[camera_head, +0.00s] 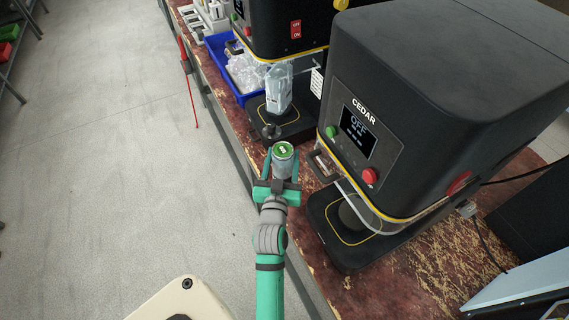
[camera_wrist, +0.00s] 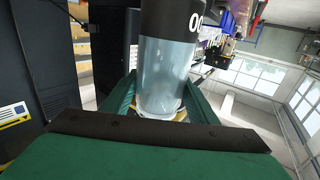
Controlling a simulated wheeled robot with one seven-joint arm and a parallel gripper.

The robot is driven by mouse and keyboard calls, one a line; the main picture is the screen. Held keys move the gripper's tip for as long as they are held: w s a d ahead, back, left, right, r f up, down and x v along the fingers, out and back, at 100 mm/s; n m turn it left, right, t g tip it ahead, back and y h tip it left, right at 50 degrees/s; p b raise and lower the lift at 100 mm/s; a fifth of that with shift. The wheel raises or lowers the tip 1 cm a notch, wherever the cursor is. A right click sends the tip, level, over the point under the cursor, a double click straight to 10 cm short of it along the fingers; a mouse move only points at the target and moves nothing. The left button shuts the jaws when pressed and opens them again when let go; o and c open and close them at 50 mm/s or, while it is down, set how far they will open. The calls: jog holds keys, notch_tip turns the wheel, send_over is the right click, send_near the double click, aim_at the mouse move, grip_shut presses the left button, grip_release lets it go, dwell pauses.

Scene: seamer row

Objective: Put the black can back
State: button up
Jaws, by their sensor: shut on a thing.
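My gripper (camera_head: 282,166) is shut on a can (camera_head: 283,152), with one finger on each side. The can is upright in the head view, with a green top and a pale grey side. In the wrist view the can (camera_wrist: 165,75) shows a glassy grey-blue body and a black band with white characters. The gripper holds it beside the bench edge, left of the black CEDAR machine (camera_head: 440,100), whose screen reads OFF. No other black can is clear in view.
The CEDAR machine has a black base plate (camera_head: 325,222) with a yellow outline. Behind it, another machine (camera_head: 290,22) has a clear container (camera_head: 279,88) at its base. A blue bin (camera_head: 238,94) holds clear plastic items. The worn red bench (camera_head: 415,275) is bare at front. Floor (camera_head: 100,150) at left is open.

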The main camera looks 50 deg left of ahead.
jog(key=w+a+f, duration=0.2)
jog(key=w+f, duration=0.1)
jog(key=f, duration=0.5)
jog(key=shift+a+f, duration=0.15)
jog(key=shift+a, duration=0.2)
jog(key=shift+w+f, duration=0.1)
jog(key=shift+w, duration=0.05)
jog(key=o, duration=1.6)
jog(key=shift+f, duration=0.1)
jog(key=shift+o, duration=0.2)
jog(key=v, duration=1.2)
